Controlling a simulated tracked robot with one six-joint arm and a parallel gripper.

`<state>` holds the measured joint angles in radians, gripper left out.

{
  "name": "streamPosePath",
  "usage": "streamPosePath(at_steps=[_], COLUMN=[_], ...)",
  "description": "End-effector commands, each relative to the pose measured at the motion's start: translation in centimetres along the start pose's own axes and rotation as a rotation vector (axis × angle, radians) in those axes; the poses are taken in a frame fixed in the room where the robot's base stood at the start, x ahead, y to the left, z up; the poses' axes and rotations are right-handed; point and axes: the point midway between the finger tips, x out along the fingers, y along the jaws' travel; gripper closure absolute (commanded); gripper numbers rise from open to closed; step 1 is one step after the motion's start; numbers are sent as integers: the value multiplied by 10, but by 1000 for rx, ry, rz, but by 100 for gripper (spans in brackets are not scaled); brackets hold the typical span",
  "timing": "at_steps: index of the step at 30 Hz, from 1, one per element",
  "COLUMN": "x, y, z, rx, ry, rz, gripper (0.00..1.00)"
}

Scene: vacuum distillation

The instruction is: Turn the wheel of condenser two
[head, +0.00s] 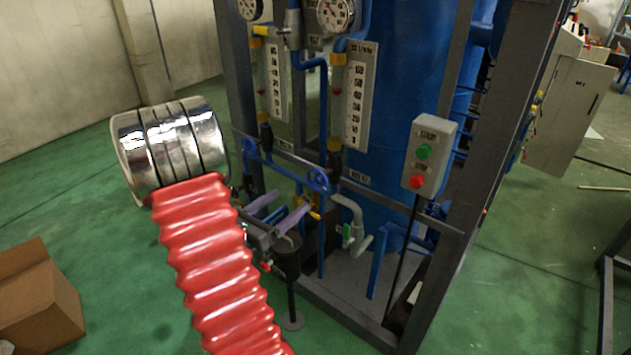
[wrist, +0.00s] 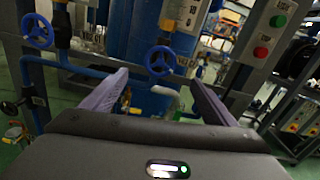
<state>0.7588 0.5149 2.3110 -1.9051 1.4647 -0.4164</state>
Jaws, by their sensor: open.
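Two blue handwheels sit side by side on the front of the rig. The right wheel (head: 318,180) also shows in the wrist view (wrist: 160,60), ahead of my gripper and framed between its fingers. The left wheel (head: 250,147) shows at the upper left of the wrist view (wrist: 37,31). I cannot read a label that says which wheel belongs to condenser two. My gripper (head: 282,206) is open, with two purple fingers and nothing between them. In the wrist view, its fingers (wrist: 158,82) point toward the right wheel, apart from it.
A grey button box (head: 430,156) with green and red buttons stands right of the wheels. Flow meters (head: 358,95) and gauges (head: 335,14) are above. Grey frame posts and a bent pipe (head: 352,215) flank the space. A cardboard box (head: 40,295) lies at left.

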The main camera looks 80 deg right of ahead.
Motion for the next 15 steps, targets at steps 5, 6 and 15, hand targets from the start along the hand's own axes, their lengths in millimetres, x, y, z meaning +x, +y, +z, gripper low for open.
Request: streamPosePath(at_steps=[5,6,15], x=[0,0,10], y=[0,0,0], z=[0,0,0], rx=[1,1,3], ry=[0,0,0], rz=[0,0,-1], gripper=[20,20,20])
